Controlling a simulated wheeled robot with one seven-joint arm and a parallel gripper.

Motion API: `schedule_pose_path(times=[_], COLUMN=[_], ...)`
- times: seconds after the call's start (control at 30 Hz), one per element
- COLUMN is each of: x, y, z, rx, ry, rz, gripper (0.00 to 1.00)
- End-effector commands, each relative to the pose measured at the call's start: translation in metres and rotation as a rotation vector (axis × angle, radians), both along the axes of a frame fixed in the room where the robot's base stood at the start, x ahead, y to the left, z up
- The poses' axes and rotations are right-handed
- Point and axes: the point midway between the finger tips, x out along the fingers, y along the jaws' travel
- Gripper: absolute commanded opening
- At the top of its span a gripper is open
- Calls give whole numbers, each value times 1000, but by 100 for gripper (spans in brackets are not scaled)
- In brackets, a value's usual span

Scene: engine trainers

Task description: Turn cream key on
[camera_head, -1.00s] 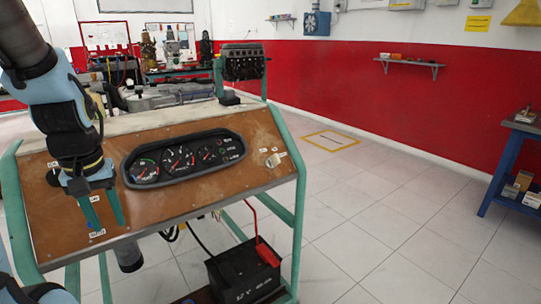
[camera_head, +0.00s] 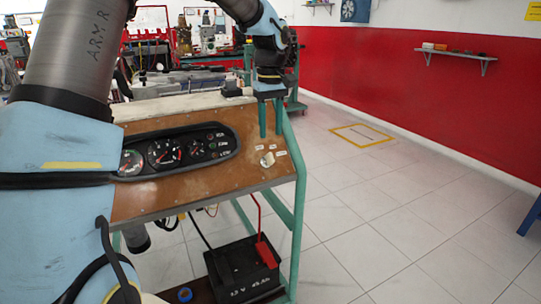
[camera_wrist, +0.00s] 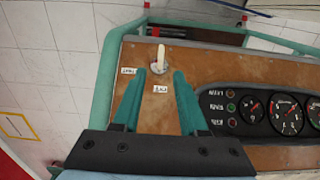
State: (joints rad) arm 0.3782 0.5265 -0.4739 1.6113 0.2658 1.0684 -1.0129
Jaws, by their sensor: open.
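The cream key (camera_head: 267,159) sits in a round switch at the right end of the brown instrument panel (camera_head: 215,180). In the wrist view the cream key (camera_wrist: 161,55) stands out from its round base, just beyond the fingertips and between their lines. My gripper (camera_head: 271,136) is open and empty, its two green fingers pointing down above the key. In the wrist view my gripper (camera_wrist: 160,73) shows its fingers spread, with small labels beside the switch. No contact with the key shows.
A gauge cluster (camera_head: 190,150) with dials and lamps lies left of the key. A green frame (camera_head: 296,190) edges the panel. A black battery (camera_head: 242,272) with a red clamp sits below.

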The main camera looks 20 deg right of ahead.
Motion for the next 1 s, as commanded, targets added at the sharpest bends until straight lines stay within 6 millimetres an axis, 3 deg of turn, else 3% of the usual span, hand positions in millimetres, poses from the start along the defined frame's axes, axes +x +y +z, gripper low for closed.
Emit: schedule_pose_path(times=[0.3,0.5,0.87,1.0], x=[-1,0,0,0], y=[1,1,1,1], z=[-59,-82,-89,-88], rx=[1,0,-1,-1], ry=[5,2,1,1], rz=[-1,-1,-2,-2], gripper=[42,42,42,30])
